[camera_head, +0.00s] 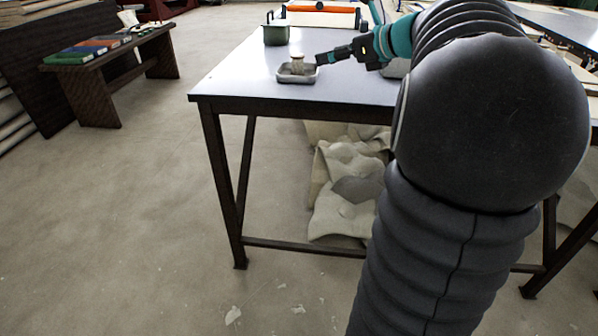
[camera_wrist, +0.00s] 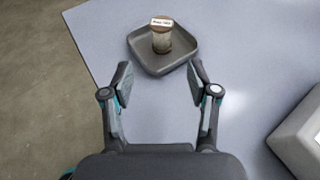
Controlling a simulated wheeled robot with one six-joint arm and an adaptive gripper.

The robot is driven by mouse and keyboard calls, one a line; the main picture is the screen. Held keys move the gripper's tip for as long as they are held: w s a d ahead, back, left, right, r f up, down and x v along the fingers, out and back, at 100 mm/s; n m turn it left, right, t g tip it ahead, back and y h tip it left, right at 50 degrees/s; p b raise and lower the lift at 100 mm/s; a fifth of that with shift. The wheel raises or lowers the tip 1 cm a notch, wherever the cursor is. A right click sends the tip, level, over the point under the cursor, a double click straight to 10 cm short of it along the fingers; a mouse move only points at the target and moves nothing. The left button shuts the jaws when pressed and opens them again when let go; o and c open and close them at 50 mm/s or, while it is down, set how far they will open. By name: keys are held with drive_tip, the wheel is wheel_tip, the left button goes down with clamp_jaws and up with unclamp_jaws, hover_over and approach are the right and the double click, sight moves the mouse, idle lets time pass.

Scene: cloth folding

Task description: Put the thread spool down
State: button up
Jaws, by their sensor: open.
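The thread spool (camera_wrist: 161,37) stands upright in a shallow grey tray (camera_wrist: 150,68) on the table, with a pale label on its top. In the head view the spool (camera_head: 297,64) also stands in the small tray (camera_head: 297,79) near the table's front left corner. My gripper (camera_wrist: 160,74) is open and empty. Its two fingers are apart from the spool, on the near side of the tray. In the head view my gripper (camera_head: 322,59) reaches in from the right, at the tray's right side.
The grey table (camera_head: 240,78) has free room left of the tray. A green pot (camera_head: 277,33) stands behind it, and an orange-and-black object (camera_head: 322,15) lies farther back. A grey box (camera_wrist: 302,140) sits at the right in the wrist view. A low bench (camera_head: 115,58) is at the far left.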

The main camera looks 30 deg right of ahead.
drive_tip(key=s+a+f+n+g, duration=0.3)
drive_tip(key=s+a+f+n, duration=0.15)
drive_tip(key=a+n, duration=0.35)
drive_tip(key=s+a+f+n+g, duration=0.25)
drive_tip(key=s+a+n, duration=0.3)
drive_tip(key=a, duration=0.45)
drive_tip(key=s+a+f+n+h, duration=0.2)
drive_tip(key=s+f+n, duration=0.4)
drive_tip(key=s+n, duration=0.2)
drive_tip(key=s+a+f+n+g+h, duration=0.1)
drive_tip(key=s+a+f+n+h, duration=0.2)
drive_tip(key=s+f+n, duration=0.3)
drive_tip(key=s+n, duration=0.3)
drive_tip(key=n, duration=0.1)
drive_tip(key=shift+s+a+f, duration=0.15)
drive_tip(key=shift+f, duration=0.05)
